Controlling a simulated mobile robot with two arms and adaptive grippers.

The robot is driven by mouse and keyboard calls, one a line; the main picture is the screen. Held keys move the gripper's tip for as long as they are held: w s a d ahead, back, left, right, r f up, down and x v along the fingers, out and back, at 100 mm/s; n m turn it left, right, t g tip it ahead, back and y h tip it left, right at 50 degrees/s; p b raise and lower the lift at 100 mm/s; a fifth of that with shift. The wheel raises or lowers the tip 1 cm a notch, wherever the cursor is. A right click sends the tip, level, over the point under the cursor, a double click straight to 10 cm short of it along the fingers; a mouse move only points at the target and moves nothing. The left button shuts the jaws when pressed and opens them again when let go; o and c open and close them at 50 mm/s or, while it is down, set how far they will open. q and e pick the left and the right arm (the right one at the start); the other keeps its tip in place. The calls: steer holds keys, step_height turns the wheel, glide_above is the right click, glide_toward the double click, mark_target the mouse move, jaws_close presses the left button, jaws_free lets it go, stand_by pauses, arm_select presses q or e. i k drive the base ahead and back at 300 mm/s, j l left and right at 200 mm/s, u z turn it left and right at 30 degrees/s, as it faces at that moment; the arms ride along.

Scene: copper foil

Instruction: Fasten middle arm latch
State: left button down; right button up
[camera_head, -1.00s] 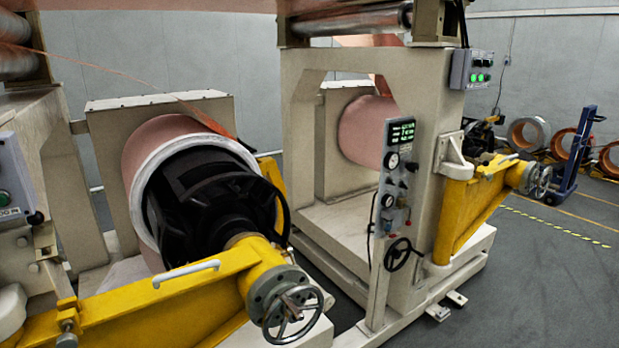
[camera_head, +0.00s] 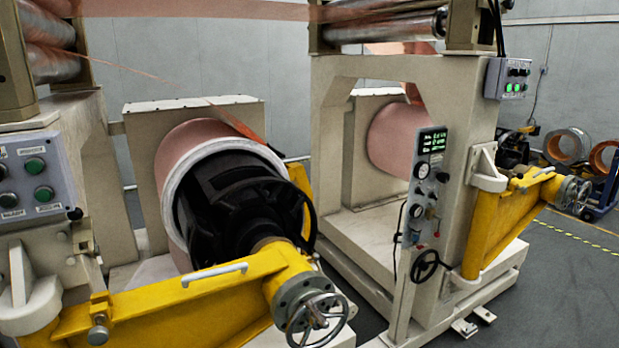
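A yellow swing arm (camera_head: 180,309) with a white handle (camera_head: 214,274) and a metal handwheel (camera_head: 315,312) spans the lower left, in front of a copper foil roll (camera_head: 195,140) on a black hub (camera_head: 245,205). At its left end is a pale hinge bracket (camera_head: 30,292). A metal pin with a round knob (camera_head: 98,334) sits on the arm near that bracket. A second yellow arm (camera_head: 500,232) with its own handwheel (camera_head: 575,193) is at the right. I cannot tell whether any latch is fastened. Neither of my grippers is in view.
A control box with green buttons (camera_head: 33,172) is at the left edge. A gauge panel (camera_head: 424,185) stands between the machine bays. Grey floor (camera_head: 560,270) is clear at the right. A blue cart (camera_head: 605,190) and several rings stand beyond.

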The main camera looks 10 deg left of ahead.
mark_target(83, 227)
steer(key=u, duration=1.4)
